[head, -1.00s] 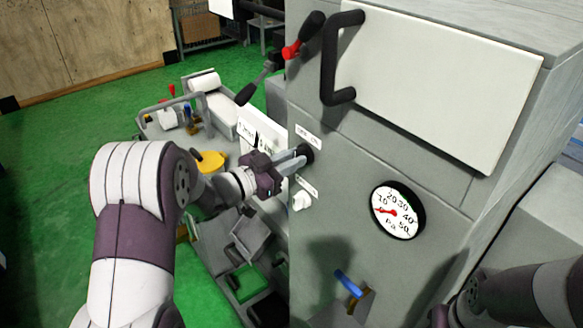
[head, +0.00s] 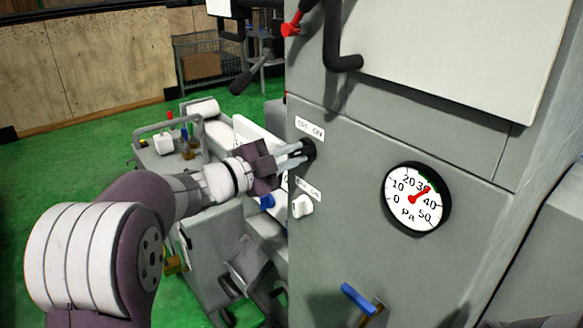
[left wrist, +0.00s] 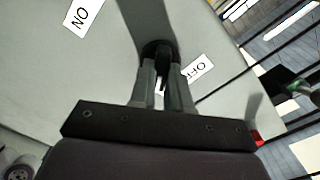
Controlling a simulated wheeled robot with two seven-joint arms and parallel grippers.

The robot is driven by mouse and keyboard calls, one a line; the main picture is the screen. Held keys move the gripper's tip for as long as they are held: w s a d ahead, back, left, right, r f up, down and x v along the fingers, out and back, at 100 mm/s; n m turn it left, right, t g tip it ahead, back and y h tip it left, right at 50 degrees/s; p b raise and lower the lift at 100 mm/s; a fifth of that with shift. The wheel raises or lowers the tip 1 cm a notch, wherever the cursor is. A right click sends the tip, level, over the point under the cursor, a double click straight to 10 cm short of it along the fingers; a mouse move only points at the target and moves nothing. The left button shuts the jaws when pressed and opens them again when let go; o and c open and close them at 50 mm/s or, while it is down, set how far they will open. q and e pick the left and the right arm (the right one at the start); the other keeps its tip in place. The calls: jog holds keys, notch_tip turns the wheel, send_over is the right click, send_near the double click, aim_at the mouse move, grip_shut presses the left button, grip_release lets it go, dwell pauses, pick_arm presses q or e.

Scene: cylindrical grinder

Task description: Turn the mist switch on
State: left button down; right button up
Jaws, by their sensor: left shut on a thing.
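A black rotary knob (head: 310,150) sits on the grey machine front, just below an OFF/ON label (head: 309,129). My left gripper (head: 299,153) reaches it from the left and is shut on it. In the left wrist view the black knob (left wrist: 158,48) is between the two fingers (left wrist: 165,85), with the ON label (left wrist: 82,15) at upper left and the OFF label (left wrist: 197,68) at right. A white knob (head: 302,206) with its own small label (head: 308,188) sits below, untouched. I cannot read which switch is the mist one. My right gripper is out of view.
A round pressure gauge (head: 414,198) to the right reads between 30 and 40. A blue-handled valve (head: 358,298) is below it. A dark door handle (head: 340,60) and a red-knobbed lever (head: 292,28) stick out above. A cart (head: 165,145) stands behind.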

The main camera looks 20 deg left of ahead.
pick_arm(q)
jog(key=shift+m+b, duration=0.35)
jog(key=shift+m, duration=0.05)
jog(key=c, duration=1.1)
grip_release()
jog(key=shift+s, duration=0.25)
jog(key=shift+a, duration=0.2)
jog(key=b+v, duration=0.3)
jog(key=v, duration=0.9)
jog(key=shift+s+a, duration=0.1)
jog(key=shift+s, duration=0.2)
